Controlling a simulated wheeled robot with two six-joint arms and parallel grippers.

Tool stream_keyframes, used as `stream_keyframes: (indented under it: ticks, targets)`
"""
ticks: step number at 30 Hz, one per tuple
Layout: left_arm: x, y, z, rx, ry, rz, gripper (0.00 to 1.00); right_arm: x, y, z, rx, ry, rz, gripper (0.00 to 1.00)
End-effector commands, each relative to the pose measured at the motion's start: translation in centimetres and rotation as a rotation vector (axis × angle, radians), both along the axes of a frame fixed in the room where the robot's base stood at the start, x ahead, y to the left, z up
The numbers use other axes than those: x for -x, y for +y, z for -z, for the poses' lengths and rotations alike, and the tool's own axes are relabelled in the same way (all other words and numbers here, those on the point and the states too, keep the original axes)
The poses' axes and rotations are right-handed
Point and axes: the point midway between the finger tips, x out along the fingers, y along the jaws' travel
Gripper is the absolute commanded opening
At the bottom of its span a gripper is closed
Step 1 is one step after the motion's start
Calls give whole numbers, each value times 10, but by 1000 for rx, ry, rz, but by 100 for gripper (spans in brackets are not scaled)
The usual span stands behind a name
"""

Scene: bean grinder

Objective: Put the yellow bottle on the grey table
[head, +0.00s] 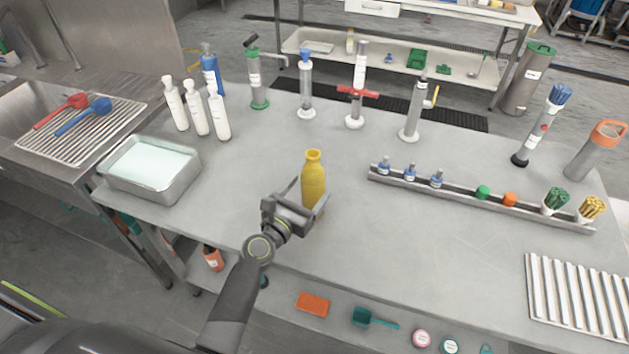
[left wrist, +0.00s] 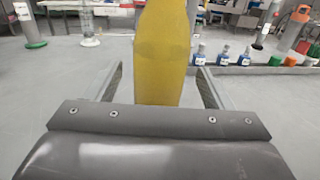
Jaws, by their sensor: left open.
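The yellow bottle (head: 314,180) stands upright on the grey table (head: 260,225), near the middle of its front part. My left gripper (head: 304,200) is at the bottle, with its fingers open and reaching to either side of it. In the left wrist view the bottle (left wrist: 163,55) rises between the two open fingers (left wrist: 158,85), with a visible gap on each side. The bottle's top is cut off in that view. My right gripper is not in view.
A metal tub (head: 150,170) stands at the table's left, with white bottles (head: 197,110) behind it. Several grinders stand along the back. A long rail (head: 480,200) with small bottles lies to the right. The table between the bottle and the rail is clear.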

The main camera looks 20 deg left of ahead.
Motion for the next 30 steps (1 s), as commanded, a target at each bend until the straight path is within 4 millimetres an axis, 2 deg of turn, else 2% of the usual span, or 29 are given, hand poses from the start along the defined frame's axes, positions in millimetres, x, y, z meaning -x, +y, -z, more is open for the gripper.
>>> stream_keyframes:
  ticks: [1, 6, 12, 18, 30]
  targets:
    - [12, 3, 2, 1, 2, -1, 75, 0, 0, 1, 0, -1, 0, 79]
    - [44, 10, 2, 1, 1, -1, 75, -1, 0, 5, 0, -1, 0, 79]
    - [67, 16, 1, 1, 0, -1, 75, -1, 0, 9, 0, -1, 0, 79]
    - [75, 17, 0, 0, 0, 0, 75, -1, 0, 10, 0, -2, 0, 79]
    - [75, 17, 0, 0, 0, 0, 75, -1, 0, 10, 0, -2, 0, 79]
